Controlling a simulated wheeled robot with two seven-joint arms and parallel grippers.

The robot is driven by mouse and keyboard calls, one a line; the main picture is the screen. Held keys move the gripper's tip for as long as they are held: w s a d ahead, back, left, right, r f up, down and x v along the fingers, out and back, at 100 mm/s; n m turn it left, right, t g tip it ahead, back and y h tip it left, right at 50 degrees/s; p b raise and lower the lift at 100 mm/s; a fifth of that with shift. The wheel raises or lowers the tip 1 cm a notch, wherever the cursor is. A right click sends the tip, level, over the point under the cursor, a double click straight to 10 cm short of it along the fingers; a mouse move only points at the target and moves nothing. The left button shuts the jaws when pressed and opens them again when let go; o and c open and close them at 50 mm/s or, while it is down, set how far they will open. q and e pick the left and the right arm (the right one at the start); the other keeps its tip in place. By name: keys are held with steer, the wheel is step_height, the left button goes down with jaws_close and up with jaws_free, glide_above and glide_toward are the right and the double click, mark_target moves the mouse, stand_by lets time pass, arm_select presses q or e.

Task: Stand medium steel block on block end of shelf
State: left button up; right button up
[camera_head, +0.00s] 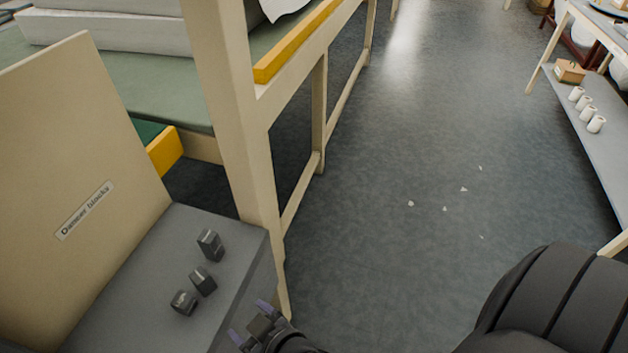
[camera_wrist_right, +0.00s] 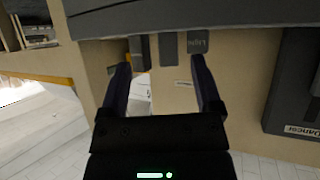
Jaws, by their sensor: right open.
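Three dark steel blocks stand in a row on a grey shelf (camera_head: 150,290), beside an upright tan board with a label that seems to read "Dancer blocks". The far block (camera_head: 210,245) looks tallest, the middle block (camera_head: 203,281) looks medium, and the near block (camera_head: 184,302) looks squat. My right gripper (camera_head: 250,322) is open and empty, just right of the near block at the shelf's front edge, apart from the blocks. In the right wrist view its fingers (camera_wrist_right: 160,66) are spread with nothing gripped. My left gripper is out of view.
A tan frame post (camera_head: 240,110) rises just behind the shelf's right end. A green-topped bench (camera_head: 130,85) with yellow edge strips lies beyond. Open grey floor (camera_head: 420,150) lies to the right. A side rack (camera_head: 605,135) holds white rolls and a small box.

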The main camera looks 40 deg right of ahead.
steer(key=s+d+f+g+h, duration=0.1)
steer(key=s+d+f+g, duration=0.3)
steer(key=f, duration=0.6)
steer(key=s+d+f+g, duration=0.2)
steer(key=s+f, duration=0.2)
steer(key=s, duration=0.4)
steer(key=s+d+f+g+h, duration=0.1)
steer(key=s+d+f+g, duration=0.2)
steer(key=s+f, duration=0.2)
steer(key=s+d+f+g+h, duration=0.1)
steer(key=s+d+f+g, duration=0.1)
steer(key=s, duration=0.9)
step_height(320, 180, down, 2)
steer(key=shift+d+f+m, duration=0.15)
steer(key=shift+d+m, duration=0.15)
steer(key=shift+d, duration=0.4)
